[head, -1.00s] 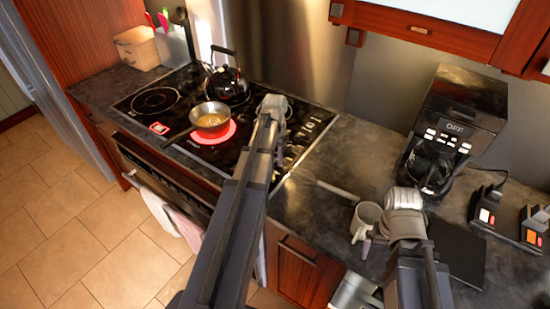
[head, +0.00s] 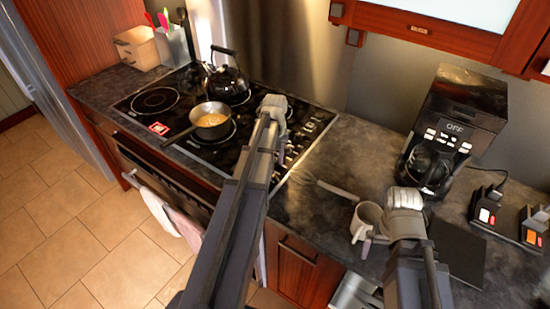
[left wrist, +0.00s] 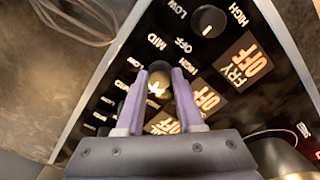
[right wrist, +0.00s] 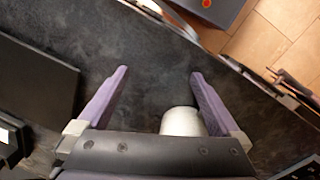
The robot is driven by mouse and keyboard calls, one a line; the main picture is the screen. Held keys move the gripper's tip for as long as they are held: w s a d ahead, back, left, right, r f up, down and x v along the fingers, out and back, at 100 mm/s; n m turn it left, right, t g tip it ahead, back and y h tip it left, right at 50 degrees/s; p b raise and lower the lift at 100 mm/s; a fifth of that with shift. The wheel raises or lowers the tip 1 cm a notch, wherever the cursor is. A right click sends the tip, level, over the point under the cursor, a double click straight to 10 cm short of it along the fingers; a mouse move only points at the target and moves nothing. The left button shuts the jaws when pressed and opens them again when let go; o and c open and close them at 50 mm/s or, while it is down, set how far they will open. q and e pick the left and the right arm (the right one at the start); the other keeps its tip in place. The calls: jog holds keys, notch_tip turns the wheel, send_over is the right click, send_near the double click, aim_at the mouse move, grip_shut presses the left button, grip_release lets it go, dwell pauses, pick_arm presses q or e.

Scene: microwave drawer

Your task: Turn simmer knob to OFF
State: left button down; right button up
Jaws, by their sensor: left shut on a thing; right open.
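My left gripper (head: 283,150) is over the control strip on the right side of the black stove (head: 160,125). In the left wrist view, the left gripper (left wrist: 157,82) is shut on a dark round knob (left wrist: 159,70), one finger on each side. Labels OFF, HIGH, MID and LOW stand around the knobs. A lit orange OFF label (left wrist: 206,97) is beside the held knob; its upper word is partly hidden by a finger. Another knob (left wrist: 208,21) is beside a lit FRY OFF label (left wrist: 245,62). My right gripper (right wrist: 158,75) is open and empty above the counter.
A pan (head: 211,118) with yellowish contents and a black kettle (head: 226,80) stand on the stove. A white mug (head: 367,218) is near my right gripper. A coffee maker (head: 455,125) stands at the right. A whisk (left wrist: 75,18) lies beside the control strip.

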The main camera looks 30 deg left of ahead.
aim_at(275, 160)
dwell(0.5)
pick_arm(q)
jog(key=c, duration=0.5)
grip_release()
jog(key=shift+c, duration=0.2)
jog(key=shift+r, duration=0.1)
pick_arm(e)
jog(key=shift+r, duration=0.1)
pick_arm(q)
notch_tip(275, 160, up, 8)
jog(key=p, duration=0.8)
jog(key=shift+f, duration=0.2)
pick_arm(e)
notch_tip(275, 160, up, 8)
jog(key=shift+f, duration=0.2)
